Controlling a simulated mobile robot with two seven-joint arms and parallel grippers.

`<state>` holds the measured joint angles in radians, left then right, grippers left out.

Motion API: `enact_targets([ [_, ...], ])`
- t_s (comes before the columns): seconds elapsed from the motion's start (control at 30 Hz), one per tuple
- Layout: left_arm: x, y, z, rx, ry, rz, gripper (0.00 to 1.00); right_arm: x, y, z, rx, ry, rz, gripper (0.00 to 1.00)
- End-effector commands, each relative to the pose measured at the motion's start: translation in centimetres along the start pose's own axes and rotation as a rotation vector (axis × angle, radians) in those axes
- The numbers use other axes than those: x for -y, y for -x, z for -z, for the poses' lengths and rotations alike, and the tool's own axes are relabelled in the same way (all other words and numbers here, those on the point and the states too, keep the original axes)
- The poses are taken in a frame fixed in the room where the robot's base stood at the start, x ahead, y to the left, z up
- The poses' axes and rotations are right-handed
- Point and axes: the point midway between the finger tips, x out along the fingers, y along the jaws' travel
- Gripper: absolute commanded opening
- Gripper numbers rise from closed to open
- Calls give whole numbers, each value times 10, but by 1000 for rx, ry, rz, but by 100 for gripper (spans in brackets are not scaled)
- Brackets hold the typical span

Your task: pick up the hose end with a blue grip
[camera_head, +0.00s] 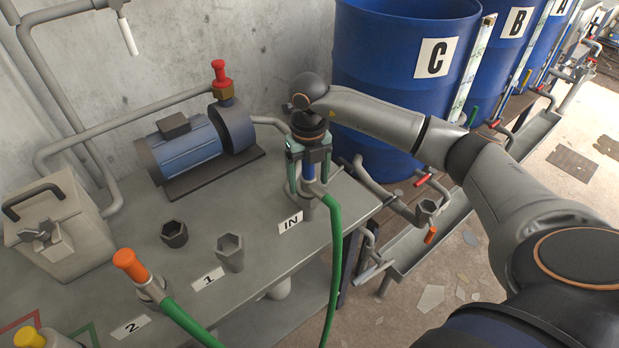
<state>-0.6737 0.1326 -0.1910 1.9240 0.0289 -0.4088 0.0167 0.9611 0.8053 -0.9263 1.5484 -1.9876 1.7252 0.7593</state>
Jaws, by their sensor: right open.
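The hose end with a blue grip (309,172) stands upright at the IN label, at the bench's right end. A green hose (335,250) runs from it down over the bench edge. My right gripper (309,186) points down over this hose end, with one finger on each side of the blue grip. The jaws are open; whether a finger touches the grip I cannot tell. The gripper hides the top of the grip. My left gripper is not in view.
A hose end with an orange grip (130,265) stands at label 2. An empty grey socket (230,253) is at label 1, with a dark hexagonal cup (174,233) nearby. A blue pump (190,150) sits behind. Blue drum C (385,60) stands behind my right arm.

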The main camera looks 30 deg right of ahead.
Motion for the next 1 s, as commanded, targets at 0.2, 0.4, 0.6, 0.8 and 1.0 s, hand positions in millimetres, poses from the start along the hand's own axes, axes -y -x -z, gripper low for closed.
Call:
enact_targets([
  [0.2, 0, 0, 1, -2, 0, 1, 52, 0, 0, 0, 0, 0, 0, 75],
  [0.4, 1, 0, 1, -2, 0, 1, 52, 0, 0, 0, 1, 0, 0, 52],
  [0.6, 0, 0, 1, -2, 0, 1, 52, 0, 0, 0, 1, 0, 0, 30],
  [0.8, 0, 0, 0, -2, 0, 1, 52, 0, 0, 0, 1, 0, 0, 7],
  [1.0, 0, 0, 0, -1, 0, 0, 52, 0, 1, 0, 1, 0, 0, 0],
])
